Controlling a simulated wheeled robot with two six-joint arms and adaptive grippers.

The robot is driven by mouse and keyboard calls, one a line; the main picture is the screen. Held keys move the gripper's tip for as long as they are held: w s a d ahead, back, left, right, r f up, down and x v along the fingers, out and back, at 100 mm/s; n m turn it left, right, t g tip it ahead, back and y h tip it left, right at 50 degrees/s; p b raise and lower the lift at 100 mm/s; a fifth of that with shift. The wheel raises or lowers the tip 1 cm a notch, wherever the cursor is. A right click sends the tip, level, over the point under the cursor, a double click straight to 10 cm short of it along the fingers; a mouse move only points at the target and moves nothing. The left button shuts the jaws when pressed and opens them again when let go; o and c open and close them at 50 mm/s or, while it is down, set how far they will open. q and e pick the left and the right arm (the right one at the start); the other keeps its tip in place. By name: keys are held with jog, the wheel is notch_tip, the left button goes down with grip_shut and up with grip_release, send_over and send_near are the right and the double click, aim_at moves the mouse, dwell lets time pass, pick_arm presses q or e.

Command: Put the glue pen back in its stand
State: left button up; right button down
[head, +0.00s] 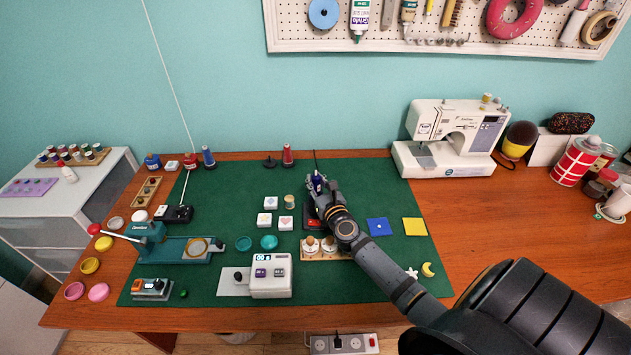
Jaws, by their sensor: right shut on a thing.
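My right gripper (322,188) reaches in from the lower right and is at the back middle of the green cutting mat. A black and red base (311,219), perhaps the stand, sits on the mat just below and left of the gripper, partly covered by my arm. I cannot tell whether the held thing touches it. My left gripper is not in view.
The green mat (340,284) covers the middle of the table (480,215). A wooden block with knobs (319,249) lies under my forearm. White stamps (286,223) stand left of the gripper. A white scale-like device (270,276) is in front. A sewing machine (450,138) stands at the back right.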

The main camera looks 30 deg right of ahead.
jog(key=c, duration=1)
grip_release()
jog(key=s, duration=0.4)
jog(key=s+a, duration=0.1)
jog(key=s, duration=0.3)
jog(key=s+a, duration=0.1)
jog(key=s, duration=0.2)
jog(key=shift+s+a, duration=0.2)
jog(key=shift+s, duration=0.2)
